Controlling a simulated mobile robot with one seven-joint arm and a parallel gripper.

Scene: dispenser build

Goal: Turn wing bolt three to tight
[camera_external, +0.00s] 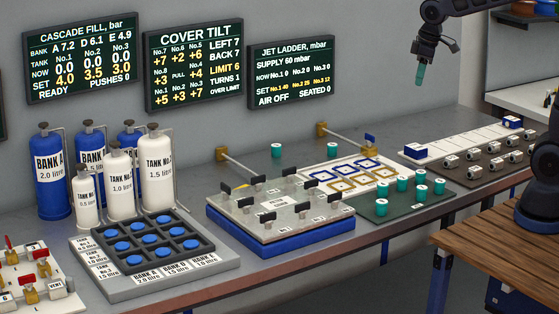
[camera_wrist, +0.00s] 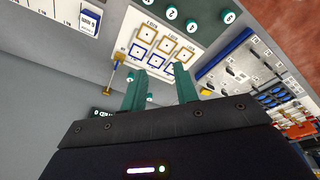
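The metal cover plate (camera_external: 262,226) sits on a blue base (camera_external: 262,243) in the middle of the bench, in the external view. My gripper (camera_external: 420,75) hangs high at the upper right, well away from the plate. In the wrist view its two teal fingers (camera_wrist: 160,90) are apart with nothing between them.
The COVER TILT screen (camera_external: 194,62) reads LEFT 7, BACK 7, LIMIT 6, TURNS 1, OVER LIMIT. Right of the plate lie a blue-and-gold socket board (camera_external: 376,176) and teal cylinders on a green mat (camera_external: 377,209). Blue and white tanks (camera_external: 56,178) stand left. A rod with a brass end (camera_external: 240,163) is behind the plate.

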